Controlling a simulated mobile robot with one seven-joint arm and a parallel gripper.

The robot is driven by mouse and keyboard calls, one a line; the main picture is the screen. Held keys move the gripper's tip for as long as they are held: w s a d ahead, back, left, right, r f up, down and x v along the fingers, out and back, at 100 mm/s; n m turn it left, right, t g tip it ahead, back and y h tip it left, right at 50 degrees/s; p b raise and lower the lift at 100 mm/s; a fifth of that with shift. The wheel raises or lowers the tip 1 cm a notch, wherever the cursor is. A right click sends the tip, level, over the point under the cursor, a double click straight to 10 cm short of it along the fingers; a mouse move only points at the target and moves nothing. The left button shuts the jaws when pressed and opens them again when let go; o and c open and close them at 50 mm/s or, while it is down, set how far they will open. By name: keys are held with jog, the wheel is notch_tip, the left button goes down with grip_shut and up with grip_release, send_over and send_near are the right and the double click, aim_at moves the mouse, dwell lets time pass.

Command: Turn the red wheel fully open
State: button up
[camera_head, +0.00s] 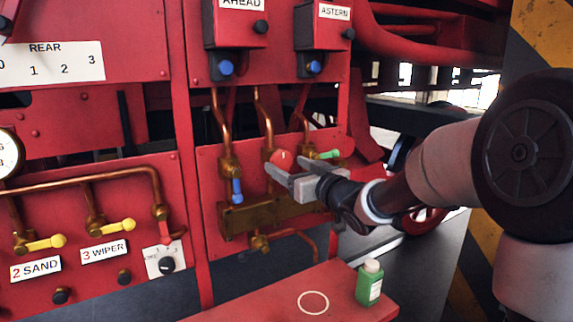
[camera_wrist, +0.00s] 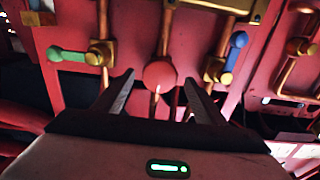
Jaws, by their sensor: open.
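The red wheel (camera_head: 284,159) is a small round red knob on the middle copper pipe, between a blue lever and a green lever. In the wrist view the red wheel (camera_wrist: 160,74) lies centred just beyond the fingertips. My gripper (camera_head: 279,173) is at the wheel, its fingers pointing at the panel from the right. In the wrist view my gripper (camera_wrist: 160,86) is open, with one finger on each side of the wheel. I see nothing held in it. Whether the fingers touch the wheel cannot be told.
The blue lever (camera_head: 237,191) hangs left of the wheel and the green lever (camera_head: 327,155) sticks out right of it. A brass manifold (camera_head: 240,219) lies below. A red shelf (camera_head: 265,300) below carries a green bottle (camera_head: 370,283). Yellow levers (camera_head: 45,243) are at the left.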

jog(key=shift+x, duration=1.2)
jog(key=c, duration=1)
jog(key=shift+c, duration=0.2)
